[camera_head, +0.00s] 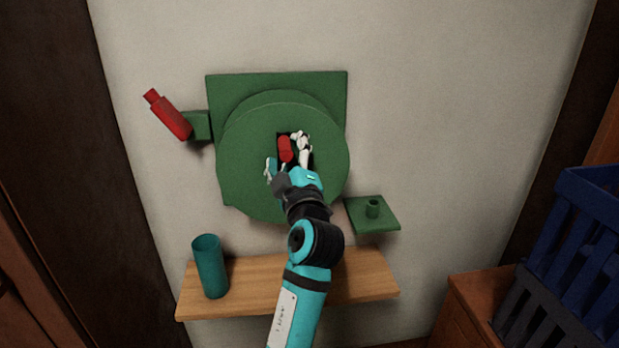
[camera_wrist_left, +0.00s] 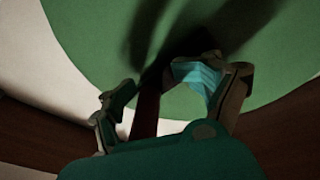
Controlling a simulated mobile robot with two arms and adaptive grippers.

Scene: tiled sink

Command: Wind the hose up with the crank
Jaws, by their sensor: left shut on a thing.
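The green hose reel (camera_head: 245,150) is a large round disc on a square green plate (camera_head: 225,84) on the wall. A red crank handle (camera_head: 285,148) stands out near its middle, in front of a dark patch. My left gripper (camera_head: 287,154) is shut on this handle, one finger on each side. In the left wrist view the handle shows as a dark red bar (camera_wrist_left: 145,110) between the fingers, with the green disc (camera_wrist_left: 100,35) behind. I cannot make out any hose. My right gripper is not in view.
A red nozzle-like piece (camera_head: 168,115) tilts at a green bracket (camera_head: 201,125) left of the reel. A small green ledge with a peg (camera_head: 372,208) is at lower right. A teal cup (camera_head: 209,268) stands on a wooden shelf (camera_head: 360,281) below. Blue crate (camera_head: 575,225) at far right.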

